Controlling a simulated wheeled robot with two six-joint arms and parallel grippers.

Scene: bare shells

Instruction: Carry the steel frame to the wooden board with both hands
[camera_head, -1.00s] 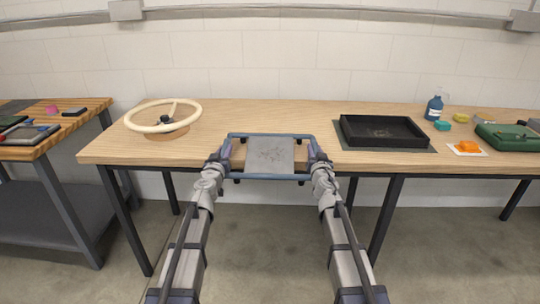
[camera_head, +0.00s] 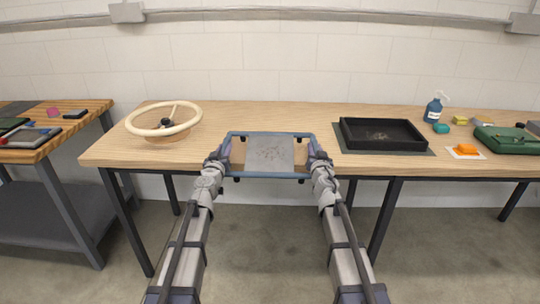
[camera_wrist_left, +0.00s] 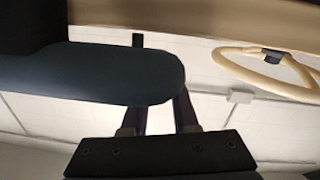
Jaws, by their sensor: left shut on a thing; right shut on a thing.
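The steel frame (camera_head: 268,176) is a blue-grey rectangular frame with a grey plate across its middle and short dark feet below. It is held out in front of me, over the front edge of the long wooden-topped table in the head view. My left gripper (camera_head: 221,158) is shut on its left side and my right gripper (camera_head: 315,156) on its right side. In the left wrist view a dark blue-grey rounded bar (camera_wrist_left: 95,75), probably part of the frame, lies close across the fingers. I cannot make out a wooden board separate from the tabletops.
The long table (camera_head: 270,115) carries a cream steering wheel (camera_head: 190,124) at left, and a black tray (camera_head: 382,148) on a dark mat, blue bottle (camera_head: 433,110), orange block (camera_head: 466,149) and green case (camera_head: 505,139) at right. A second bench (camera_head: 75,127) stands left. The table's middle is clear.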

